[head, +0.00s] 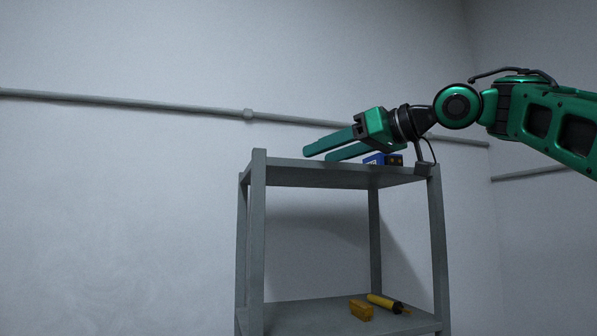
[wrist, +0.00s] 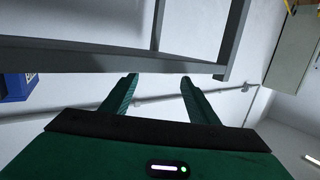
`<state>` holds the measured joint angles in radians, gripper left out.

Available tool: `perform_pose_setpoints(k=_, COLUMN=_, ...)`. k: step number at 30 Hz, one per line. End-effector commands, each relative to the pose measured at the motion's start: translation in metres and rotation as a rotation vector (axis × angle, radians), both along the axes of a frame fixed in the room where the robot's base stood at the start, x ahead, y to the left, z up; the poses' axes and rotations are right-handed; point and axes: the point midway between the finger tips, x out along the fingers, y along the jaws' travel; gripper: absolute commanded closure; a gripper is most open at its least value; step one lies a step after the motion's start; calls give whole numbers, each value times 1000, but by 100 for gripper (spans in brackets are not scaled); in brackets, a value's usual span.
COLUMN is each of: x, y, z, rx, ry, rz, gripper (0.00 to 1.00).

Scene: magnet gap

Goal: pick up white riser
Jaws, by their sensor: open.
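I cannot make out a white riser in either view. My gripper (head: 317,154) is open, its two long green fingers apart and pointing left, low over the top of the grey shelf unit (head: 330,180) in the head view. The fingers also show in the wrist view (wrist: 159,78), with nothing visible between them. The shelf top is seen nearly edge-on, so things low on it may be hidden.
A blue box (head: 374,160) is on the shelf top below my gripper; it also shows at the left of the wrist view (wrist: 17,87). A yellow block (head: 360,310) and a yellow-and-black cylinder (head: 385,303) lie on the lower shelf. A pipe (head: 180,107) runs along the wall.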

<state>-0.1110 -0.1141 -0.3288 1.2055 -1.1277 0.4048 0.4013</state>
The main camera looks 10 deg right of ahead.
Motion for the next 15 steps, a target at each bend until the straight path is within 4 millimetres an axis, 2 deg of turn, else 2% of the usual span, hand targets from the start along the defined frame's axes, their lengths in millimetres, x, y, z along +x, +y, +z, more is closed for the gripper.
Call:
perform_pose_setpoints(k=9, x=24, y=33, z=-5, rx=-1, ry=2, rz=2, gripper=46)
perform_pose_setpoints(k=15, x=32, y=41, z=-6, rx=1, ry=1, rz=1, gripper=46)
